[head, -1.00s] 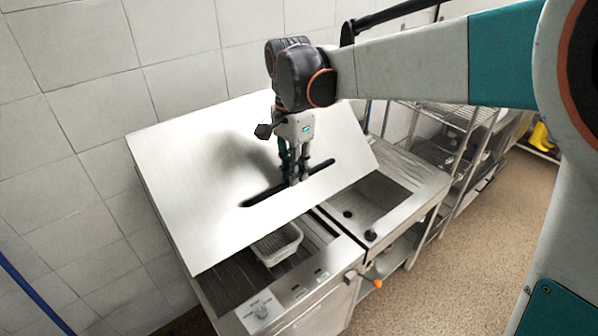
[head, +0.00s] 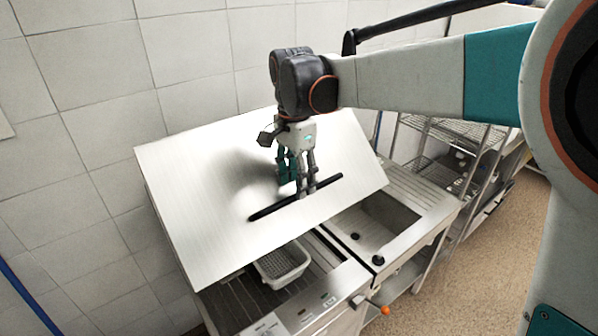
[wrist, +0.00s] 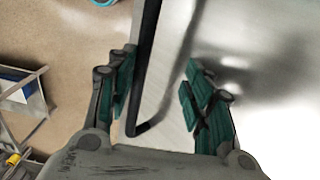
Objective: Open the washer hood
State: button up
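The washer hood (head: 215,190) is a large flat brushed-steel panel. In the head view it stands raised and tilted over the washer (head: 315,305), with a gap under its front edge. A long black bar handle (head: 268,210) runs along its lower part. My gripper (head: 306,190) points down at the middle of the handle. In the wrist view the fingers of my gripper (wrist: 158,85) are spread apart, with the handle (wrist: 145,60) passing between them, closer to the left finger. Whether a finger touches the handle is hard to tell.
A light perforated basket (head: 283,265) sits inside the washer under the hood. A steel sink (head: 375,225) adjoins on the right, with wire shelving (head: 450,150) beyond it. An orange knob (head: 385,310) sticks out at the front. A tiled wall (head: 90,110) stands behind.

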jog(key=shift+s, duration=0.1)
dwell(0.5)
jog(key=shift+r, duration=0.1)
notch_tip(320, 180, up, 12)
dwell(0.4)
jog(key=s+d+f+n+t+b, duration=0.2)
jog(key=s+d+f+b, duration=0.4)
jog(key=f, duration=0.6)
jog(key=s+d+f+n+t+b, duration=0.3)
jog(key=s+d+f+n+b, duration=0.2)
jog(key=f, duration=0.8)
jog(key=s+d+f+n+t+b, duration=0.2)
jog(key=s+d+f+n+b, duration=0.2)
jog(key=s+d+f+b, duration=0.3)
notch_tip(320, 180, down, 6)
jog(key=s+b, duration=0.2)
jog(key=b, duration=0.3)
jog(key=shift+s+t+b, duration=0.35)
jog(key=shift+s+t, duration=0.05)
